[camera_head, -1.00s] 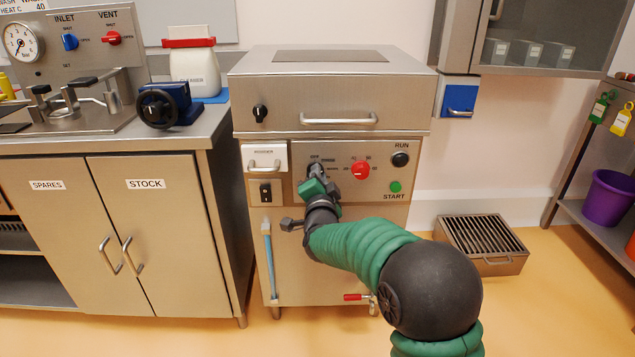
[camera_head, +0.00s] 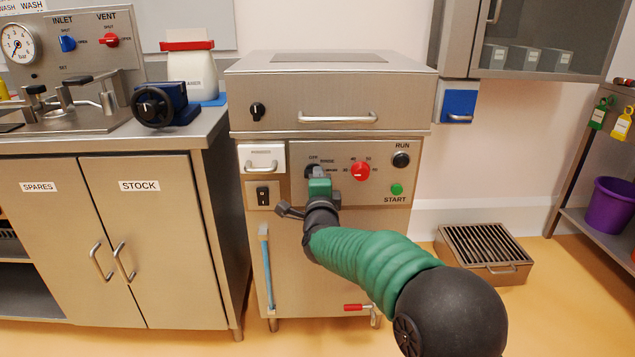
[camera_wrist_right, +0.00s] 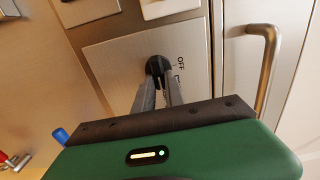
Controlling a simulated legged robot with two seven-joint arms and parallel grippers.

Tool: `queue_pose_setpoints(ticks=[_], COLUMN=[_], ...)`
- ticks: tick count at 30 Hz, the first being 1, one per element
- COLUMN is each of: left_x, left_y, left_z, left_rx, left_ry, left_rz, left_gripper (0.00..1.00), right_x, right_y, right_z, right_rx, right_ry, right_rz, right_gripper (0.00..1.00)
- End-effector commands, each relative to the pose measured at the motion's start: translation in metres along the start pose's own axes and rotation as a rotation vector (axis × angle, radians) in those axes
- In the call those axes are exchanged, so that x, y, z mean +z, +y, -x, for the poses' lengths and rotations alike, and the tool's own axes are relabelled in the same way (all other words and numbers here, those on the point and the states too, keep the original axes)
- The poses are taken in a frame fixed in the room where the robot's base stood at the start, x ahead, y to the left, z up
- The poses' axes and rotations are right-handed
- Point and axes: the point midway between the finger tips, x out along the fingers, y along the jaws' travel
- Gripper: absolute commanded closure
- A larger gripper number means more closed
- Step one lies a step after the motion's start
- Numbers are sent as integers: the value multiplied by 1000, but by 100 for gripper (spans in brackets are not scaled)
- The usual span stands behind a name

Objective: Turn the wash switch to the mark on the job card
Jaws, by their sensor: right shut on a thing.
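The wash switch is a small black knob (camera_head: 309,171) on the washer's front panel (camera_head: 345,192), left of the red dial, with OFF and other marks printed around it. In the right wrist view the black knob (camera_wrist_right: 158,66) sits between the fingertips, with the OFF print beside it. My right gripper (camera_head: 314,177) is shut on this knob and hides part of it in the head view. The exact mark it points to is too small to tell. The job card (camera_head: 32,6) is cut off at the top left; only WASH is readable. My left gripper is not in view.
A red dial (camera_head: 360,171), a black RUN knob (camera_head: 401,160) and a green START button (camera_head: 396,189) are on the same panel. A white drawer (camera_head: 262,158) and a rocker switch (camera_head: 263,194) are close on the left. A floor grate (camera_head: 487,248) stands at the right.

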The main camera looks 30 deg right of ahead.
Motion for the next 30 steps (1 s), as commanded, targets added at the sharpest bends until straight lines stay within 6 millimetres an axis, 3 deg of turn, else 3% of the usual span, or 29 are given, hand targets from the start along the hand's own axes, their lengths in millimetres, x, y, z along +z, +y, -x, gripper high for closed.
queue_pose_setpoints(ticks=[1,11,12,17,26,30], left_x=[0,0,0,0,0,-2], left_y=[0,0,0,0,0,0], left_z=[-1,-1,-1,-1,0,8], left_rx=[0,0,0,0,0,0], left_ry=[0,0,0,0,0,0], left_rz=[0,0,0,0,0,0], left_gripper=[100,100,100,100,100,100], right_x=[-3,-3,-3,-2,-1,0], right_y=[7,7,7,6,2,-1], right_z=[0,0,0,0,2,18], right_rx=[13,14,14,11,5,6], right_ry=[5,5,5,4,1,0], right_rz=[-2,-3,-3,-3,-2,-1], right_gripper=[100,100,83,64,64,64])
